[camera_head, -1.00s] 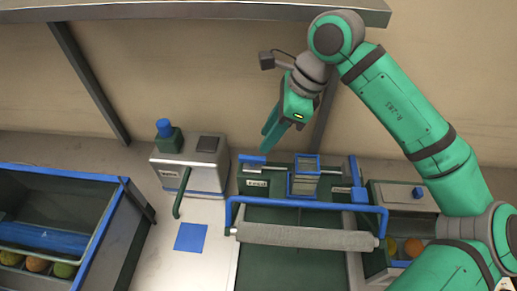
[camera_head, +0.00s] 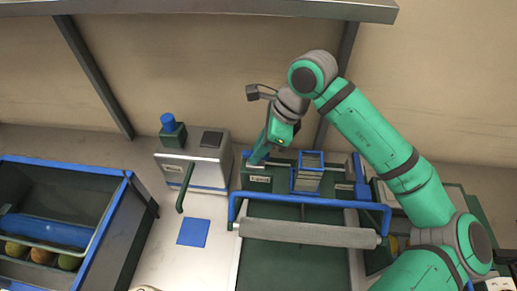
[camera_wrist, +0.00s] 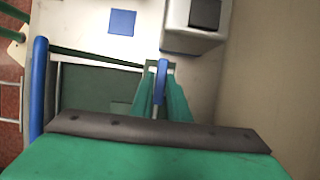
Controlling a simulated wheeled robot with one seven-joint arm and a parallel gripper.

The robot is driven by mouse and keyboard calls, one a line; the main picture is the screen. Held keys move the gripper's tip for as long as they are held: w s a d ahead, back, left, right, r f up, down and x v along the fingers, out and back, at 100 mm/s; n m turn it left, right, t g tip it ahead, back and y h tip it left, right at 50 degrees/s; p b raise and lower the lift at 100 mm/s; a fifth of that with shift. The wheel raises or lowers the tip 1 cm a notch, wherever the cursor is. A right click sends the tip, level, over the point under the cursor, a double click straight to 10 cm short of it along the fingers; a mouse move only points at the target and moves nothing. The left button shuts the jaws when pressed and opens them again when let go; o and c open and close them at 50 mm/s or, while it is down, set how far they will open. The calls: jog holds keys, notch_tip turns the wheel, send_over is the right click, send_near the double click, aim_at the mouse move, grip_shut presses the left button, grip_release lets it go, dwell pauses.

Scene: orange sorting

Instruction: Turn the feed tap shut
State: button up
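The feed tap (camera_head: 247,154) has a blue handle on the green block at the left of the roller machine. My gripper (camera_head: 258,157) points down at it and partly covers it in the head view. In the wrist view, the blue tap handle (camera_wrist: 162,69) lies between the two green fingers of my gripper (camera_wrist: 162,82). The fingers are apart, one on each side of the handle, with a narrow light gap showing beside it. Whether either finger touches the handle is hard to tell.
A grey box (camera_head: 205,158) with a blue knob and green lever stands to the left. A blue frame bar (camera_head: 310,199) and grey roller (camera_head: 305,233) lie in front. A blue-rimmed bin (camera_head: 125,205) with fruit is far left. A metal shelf (camera_head: 200,8) runs above.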

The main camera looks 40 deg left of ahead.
grip_shut()
jog(key=shift+d, duration=0.1)
jog(key=shift+m, duration=0.4)
jog(key=m+t, duration=0.2)
jog(key=m, duration=0.2)
jog(key=shift+s+m, duration=0.1)
jog(key=shift+m, duration=0.2)
jog(key=m+t, duration=0.1)
jog(key=m, duration=0.2)
jog(key=shift+s+m, duration=0.1)
jog(key=shift+m, duration=0.2)
jog(key=m+t, duration=0.2)
jog(key=m, duration=0.2)
jog(key=shift+s, duration=0.15)
jog(key=shift+m+t+h, duration=0.35)
jog(key=shift+m+h, duration=0.05)
jog(key=shift+m, duration=0.85)
jog(key=shift+m+t+h, duration=0.35)
jog(key=shift+m+h, duration=0.05)
jog(key=shift+m, duration=0.85)
jog(key=shift+a, duration=0.2)
